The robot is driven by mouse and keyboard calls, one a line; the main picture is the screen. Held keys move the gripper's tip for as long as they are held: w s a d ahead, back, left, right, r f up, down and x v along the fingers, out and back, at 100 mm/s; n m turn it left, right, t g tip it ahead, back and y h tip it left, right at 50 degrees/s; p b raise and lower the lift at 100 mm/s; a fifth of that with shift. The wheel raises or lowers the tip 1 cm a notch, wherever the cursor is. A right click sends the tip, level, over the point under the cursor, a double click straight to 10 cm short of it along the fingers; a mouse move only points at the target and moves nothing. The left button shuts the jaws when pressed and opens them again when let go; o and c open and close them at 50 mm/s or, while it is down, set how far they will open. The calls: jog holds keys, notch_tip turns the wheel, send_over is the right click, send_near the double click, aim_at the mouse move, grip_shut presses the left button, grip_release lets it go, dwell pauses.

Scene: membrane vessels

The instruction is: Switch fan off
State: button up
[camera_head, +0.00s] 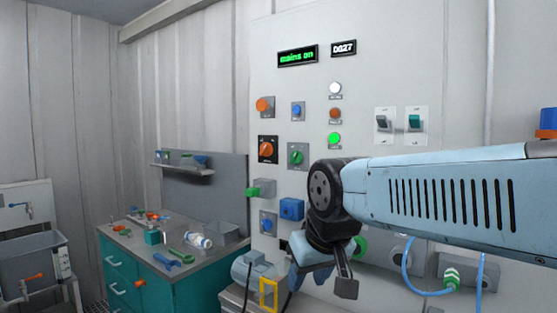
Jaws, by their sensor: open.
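I cannot single out the fan or its switch, as the small control labels are unreadable. The control panel (380,70) carries an orange round control (264,106), an orange rotary knob on black (267,149), a green knob (296,155) and blue controls. A grey rocker switch (384,122) and a green rocker switch (414,122) sit at the right. My gripper (321,284) is open and empty, pointing down in front of the lower panel. My arm hides part of the panel.
A display (297,56) reads "mains on". Below the "DG27" sign (343,47) are white, orange and lit green lamps (334,139). A teal workbench (145,275) with tools stands left. A yellow frame (268,295) and cables are near my gripper.

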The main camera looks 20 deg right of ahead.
jog(key=o, duration=0.4)
jog(key=shift+w+d+r, duration=0.15)
jog(key=shift+w+d, duration=0.2)
jog(key=shift+d, duration=0.1)
jog(key=shift+c, duration=0.2)
jog(key=shift+o, duration=1.2)
jog(key=w+d+r+g+h, duration=0.1)
jog(key=w+d+r+h, duration=0.1)
jog(key=w+d+h, duration=0.2)
jog(key=w+h, duration=0.1)
jog(key=w, duration=0.2)
jog(key=shift+d+r, duration=0.35)
jog(key=t+h, duration=0.5)
jog(key=h, duration=0.5)
send_near(293, 158)
jog(key=shift+n, duration=0.3)
jog(key=x, duration=0.9)
jog(key=shift+w+d, duration=0.1)
jog(key=shift+d, duration=0.05)
jog(key=shift+c, duration=0.4)
